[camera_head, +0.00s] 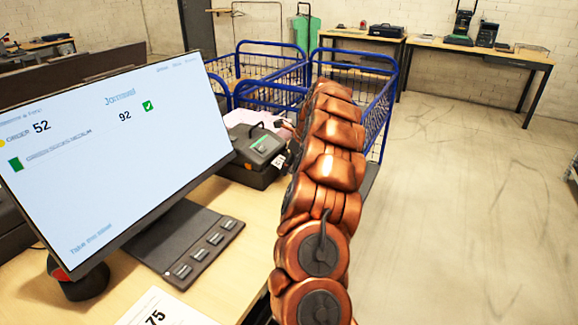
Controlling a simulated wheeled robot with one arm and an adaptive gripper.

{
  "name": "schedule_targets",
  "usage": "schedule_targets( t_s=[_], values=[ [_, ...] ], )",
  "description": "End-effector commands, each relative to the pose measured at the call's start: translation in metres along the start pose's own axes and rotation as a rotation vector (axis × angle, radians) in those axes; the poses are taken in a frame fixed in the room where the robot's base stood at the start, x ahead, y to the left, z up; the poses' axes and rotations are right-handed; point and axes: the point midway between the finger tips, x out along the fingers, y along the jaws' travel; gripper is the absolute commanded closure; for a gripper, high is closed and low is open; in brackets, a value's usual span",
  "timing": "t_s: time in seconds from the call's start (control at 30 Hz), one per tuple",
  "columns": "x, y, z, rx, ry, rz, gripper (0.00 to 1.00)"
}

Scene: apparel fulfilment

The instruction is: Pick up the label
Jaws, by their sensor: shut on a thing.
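A small white label (280,161) with dark print shows at the right side of the dark label printer (262,146), just left of my copper-coloured arm. My gripper (284,126) is small and partly hidden behind the arm, beside the printer's top right. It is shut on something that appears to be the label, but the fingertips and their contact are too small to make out. I cannot tell whether the label is clear of the printer.
A large monitor (115,150) stands on the wooden desk (225,280) at left. A printed sheet (160,310) lies at the front. Blue-framed carts (385,110) stand behind the printer. The floor (460,200) at right is open, with tables (490,52) along the wall.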

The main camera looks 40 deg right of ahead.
Motion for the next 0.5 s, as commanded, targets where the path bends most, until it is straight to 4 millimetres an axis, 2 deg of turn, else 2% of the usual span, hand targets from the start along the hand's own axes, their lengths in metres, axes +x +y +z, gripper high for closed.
schedule_targets(
  t_s=[0.17,0.5],
  values=[
    [-0.008,0.0,0.004,0.0,0.0,-0.001,0.49],
    [-0.039,-0.001,0.016,0.0,-0.001,-0.002,0.49]
  ],
)
